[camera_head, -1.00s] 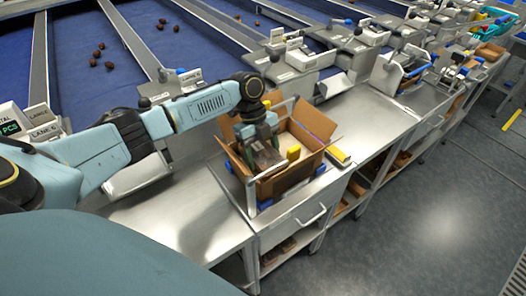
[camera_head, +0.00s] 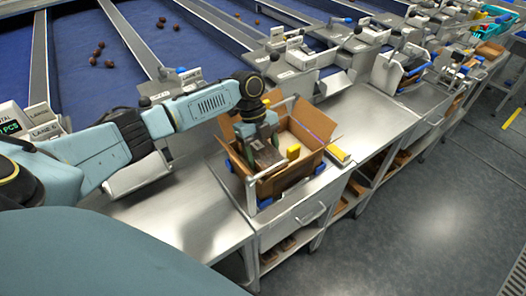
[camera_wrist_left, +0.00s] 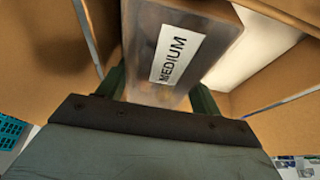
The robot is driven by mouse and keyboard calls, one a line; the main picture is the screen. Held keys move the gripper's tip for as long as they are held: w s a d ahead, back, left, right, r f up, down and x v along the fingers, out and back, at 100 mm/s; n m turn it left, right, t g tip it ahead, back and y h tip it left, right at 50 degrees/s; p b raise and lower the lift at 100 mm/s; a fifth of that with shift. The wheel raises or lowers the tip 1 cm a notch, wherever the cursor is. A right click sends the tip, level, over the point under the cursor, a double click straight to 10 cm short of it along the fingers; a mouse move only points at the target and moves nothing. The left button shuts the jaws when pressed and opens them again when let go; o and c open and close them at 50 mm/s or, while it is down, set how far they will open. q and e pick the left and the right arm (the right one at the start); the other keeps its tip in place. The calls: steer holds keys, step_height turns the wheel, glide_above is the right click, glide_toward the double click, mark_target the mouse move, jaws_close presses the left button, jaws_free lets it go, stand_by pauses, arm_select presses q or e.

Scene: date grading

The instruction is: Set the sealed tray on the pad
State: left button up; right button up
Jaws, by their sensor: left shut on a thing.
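My left gripper (camera_head: 262,143) is shut on a dark tray (camera_head: 268,157) and holds it tilted in the mouth of an open cardboard box (camera_head: 288,181). In the left wrist view the tray (camera_wrist_left: 212,22) has a clear, shiny top and a white label reading MEDIUM, and sits between the fingers of the gripper (camera_wrist_left: 158,92). A pale surface (camera_wrist_left: 262,45) shows beyond the tray inside the box; I cannot tell whether it is the pad. The tray and gripper hide part of the box's inside. My right gripper is not in view.
The box has raised flaps and stands on a steel bench (camera_head: 190,215) among metal rails and blue corner blocks. A yellow-and-white item (camera_head: 338,155) lies right of the box. Blue lanes (camera_head: 150,60) with a few dates lie behind.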

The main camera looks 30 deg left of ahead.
arm_select(q)
steer(key=shift+f+b, duration=0.6)
steer(key=shift+f, duration=0.35)
stand_by(0.5)
steer(key=o, duration=1.1)
steer(key=shift+c, duration=0.3)
steer(key=shift+r+p, duration=0.85)
steer(key=shift+r, duration=0.05)
steer(key=shift+o, duration=0.8)
steer(key=shift+r+p, duration=0.8)
steer(key=shift+r, duration=0.1)
step_height(320, 180, up, 8)
steer(key=p, duration=0.7)
steer(key=shift+r+p, duration=0.25)
steer(key=shift+p, duration=0.1)
